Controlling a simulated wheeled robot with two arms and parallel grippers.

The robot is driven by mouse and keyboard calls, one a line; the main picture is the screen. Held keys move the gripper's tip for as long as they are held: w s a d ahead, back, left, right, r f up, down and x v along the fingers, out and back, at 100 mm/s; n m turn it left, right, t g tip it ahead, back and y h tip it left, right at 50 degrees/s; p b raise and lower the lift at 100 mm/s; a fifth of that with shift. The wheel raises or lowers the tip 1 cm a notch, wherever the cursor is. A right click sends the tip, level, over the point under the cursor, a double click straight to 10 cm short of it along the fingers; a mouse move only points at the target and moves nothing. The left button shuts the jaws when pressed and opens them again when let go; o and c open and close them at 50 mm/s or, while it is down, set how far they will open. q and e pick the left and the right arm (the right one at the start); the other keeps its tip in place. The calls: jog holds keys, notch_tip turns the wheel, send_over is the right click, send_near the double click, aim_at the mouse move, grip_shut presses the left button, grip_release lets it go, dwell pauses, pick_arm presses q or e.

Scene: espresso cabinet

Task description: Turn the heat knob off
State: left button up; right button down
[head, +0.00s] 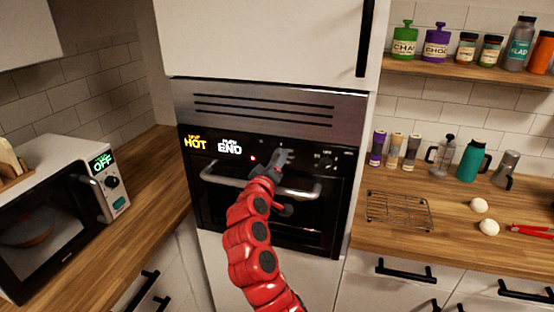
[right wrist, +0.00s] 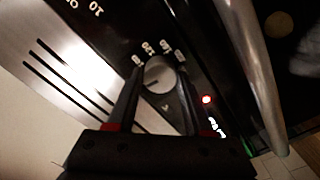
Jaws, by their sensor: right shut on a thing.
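The oven (head: 320,220) is built into the tall cabinet, with a black control panel showing "HOT" in yellow and "END" in white. My right gripper (head: 283,156) is at the middle of this panel and covers the knob there in the head view. In the right wrist view, a round grey knob (right wrist: 158,72) with white marks around its far side sits between the two fingers of my right gripper (right wrist: 160,82), which is shut on it. A red light (right wrist: 207,99) glows beside it. My left gripper is not in view.
The oven's bar handle (head: 225,181) runs just below the panel, behind my right arm. Another knob (head: 325,161) is to the right. A microwave (head: 60,205) stands on the left counter. A wire rack (head: 398,211) and white round items lie on the right counter.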

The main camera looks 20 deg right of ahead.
jog(key=shift+n+p, duration=0.3)
jog(key=shift+n, duration=0.6)
jog(key=shift+c, duration=1.4)
grip_release()
jog(key=shift+s+a, duration=0.1)
jog(key=shift+a, duration=0.05)
jog(key=shift+s+a+f, duration=0.1)
jog(key=shift+s+a, duration=0.1)
jog(key=shift+s, duration=0.1)
jog(key=b+v, duration=0.4)
jog(key=v, duration=1.2)
jog(key=shift+s+b, duration=0.2)
jog(key=shift+b, duration=0.2)
jog(key=shift+a, duration=0.1)
